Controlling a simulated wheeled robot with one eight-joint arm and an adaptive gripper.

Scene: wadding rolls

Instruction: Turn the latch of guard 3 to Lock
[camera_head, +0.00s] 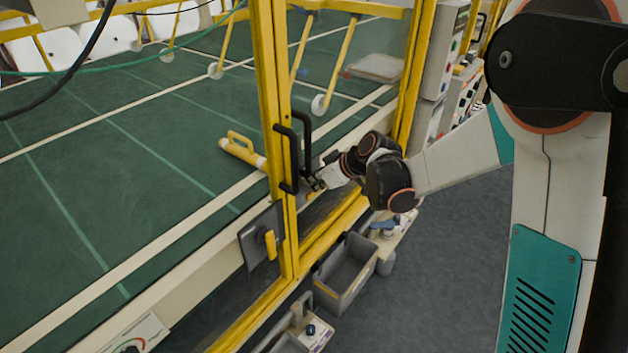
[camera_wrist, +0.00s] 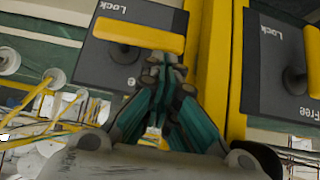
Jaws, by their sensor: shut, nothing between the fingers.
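In the wrist view a dark grey latch plate (camera_wrist: 95,65) marked "Lock" carries a yellow latch handle (camera_wrist: 138,36), which lies crosswise beside that word. My gripper (camera_wrist: 168,65) is shut and empty, with its fingertips at the right end of this handle. I cannot tell whether they touch it. In the head view my gripper (camera_head: 315,183) is at the yellow guard post, by the black pull handles, and its fingertips are partly hidden. No guard number is readable.
A second latch plate (camera_wrist: 268,85) marked "Lock" and "Free" is across the yellow post (camera_wrist: 212,60). In the head view another yellow latch handle (camera_head: 270,244) is lower left. Black pull handles (camera_head: 288,158) stand close to my gripper. A grey bin (camera_head: 345,275) is below; grey floor (camera_head: 445,270) is clear.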

